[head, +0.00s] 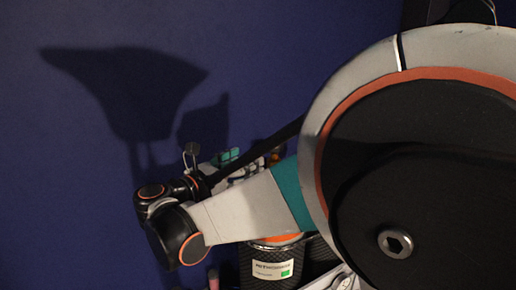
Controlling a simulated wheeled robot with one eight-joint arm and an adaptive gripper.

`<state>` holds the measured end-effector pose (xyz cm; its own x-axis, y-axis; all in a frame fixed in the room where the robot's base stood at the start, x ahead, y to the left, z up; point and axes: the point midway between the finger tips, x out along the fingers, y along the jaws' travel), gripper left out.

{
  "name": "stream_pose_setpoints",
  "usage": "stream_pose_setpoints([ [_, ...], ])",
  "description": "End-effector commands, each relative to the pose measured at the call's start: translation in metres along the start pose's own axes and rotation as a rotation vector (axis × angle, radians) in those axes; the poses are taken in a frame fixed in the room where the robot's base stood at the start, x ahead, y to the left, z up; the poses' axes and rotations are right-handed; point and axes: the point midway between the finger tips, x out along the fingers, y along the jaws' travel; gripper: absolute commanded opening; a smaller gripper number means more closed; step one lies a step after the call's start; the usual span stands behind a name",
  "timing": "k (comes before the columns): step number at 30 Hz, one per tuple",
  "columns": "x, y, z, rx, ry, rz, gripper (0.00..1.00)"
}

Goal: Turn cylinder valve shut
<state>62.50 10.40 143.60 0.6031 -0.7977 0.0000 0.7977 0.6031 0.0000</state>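A dark cylinder (270,267) with a woven carbon-like surface stands at the bottom centre of the head view. It has an orange band near its top and a white label with a green square. My pale arm link crosses in front of its upper end, so I cannot make out its valve. My arm's black and orange wrist joints are left of the cylinder, above its label's height. Small grey and green parts show behind the link, partly covered. I cannot pick out my gripper's fingers among them, nor tell whether they touch anything.
A plain dark blue wall (80,190) fills the left and back, with a large shadow on it. My large round arm joint covers most of the right side. Dark and pale items beside the cylinder at the bottom are mostly hidden.

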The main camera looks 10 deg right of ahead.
Motion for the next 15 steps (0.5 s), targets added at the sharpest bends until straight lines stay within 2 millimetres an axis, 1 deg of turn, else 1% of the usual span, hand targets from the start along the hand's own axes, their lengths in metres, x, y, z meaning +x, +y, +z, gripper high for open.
stream_pose_setpoints([
  [5,0.028,-0.001,0.000,0.000,0.000,-0.005,0.64],
  [15,0.095,-0.001,0.000,0.000,0.000,-0.006,0.64],
])
